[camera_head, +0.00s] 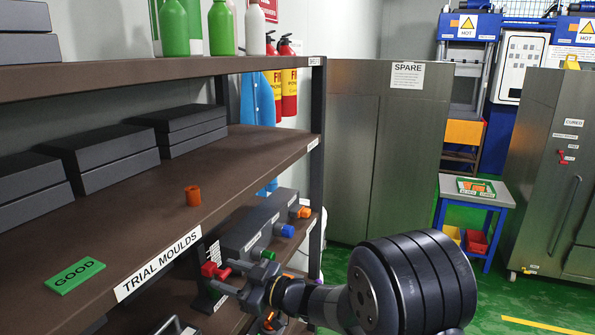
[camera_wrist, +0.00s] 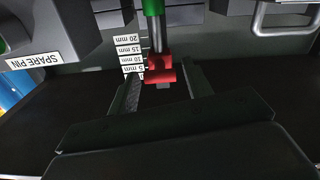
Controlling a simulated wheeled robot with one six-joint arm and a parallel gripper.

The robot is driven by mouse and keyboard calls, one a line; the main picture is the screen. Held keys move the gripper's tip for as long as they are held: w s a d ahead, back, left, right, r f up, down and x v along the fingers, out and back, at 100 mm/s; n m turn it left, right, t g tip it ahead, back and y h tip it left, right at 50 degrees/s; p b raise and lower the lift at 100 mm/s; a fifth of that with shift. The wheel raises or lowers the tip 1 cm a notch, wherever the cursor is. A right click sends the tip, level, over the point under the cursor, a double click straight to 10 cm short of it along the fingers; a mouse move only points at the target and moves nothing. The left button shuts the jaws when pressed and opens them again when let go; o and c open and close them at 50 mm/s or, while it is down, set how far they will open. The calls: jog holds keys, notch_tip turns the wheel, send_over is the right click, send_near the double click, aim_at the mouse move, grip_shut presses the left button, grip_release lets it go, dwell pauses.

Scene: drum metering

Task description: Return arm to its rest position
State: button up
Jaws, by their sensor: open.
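My gripper (camera_head: 232,277) is over the lower shelf in the head view, at the end of my dark arm. In the wrist view its two fingers (camera_wrist: 163,84) stand apart, with nothing gripped between them. A red fitting (camera_wrist: 160,69) on a metal rod lies ahead of and between the fingertips. I cannot tell if a finger touches it. The red part also shows in the head view (camera_head: 211,270), just left of the fingers. A scale label (camera_wrist: 130,56) marked in mm stands behind it.
Grey units with blue (camera_head: 287,231) and orange (camera_head: 304,212) knobs sit behind my gripper on the lower shelf. The brown upper shelf (camera_head: 130,205) and its dark post (camera_head: 316,150) are close to the arm. Green floor (camera_head: 505,300) is open at right.

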jog(key=shift+w+a+r+p, duration=0.3)
jog(key=shift+a+r+p, duration=0.15)
jog(key=shift+a, duration=0.2)
jog(key=shift+w+a+r+p, duration=0.25)
jog(key=shift+a+r+p, duration=0.15)
jog(key=shift+a, duration=0.2)
jog(key=shift+d+r+p, duration=0.1)
jog(key=shift+r+p, duration=0.3)
jog(key=shift+r, duration=0.15)
jog(key=shift+f, duration=0.1)
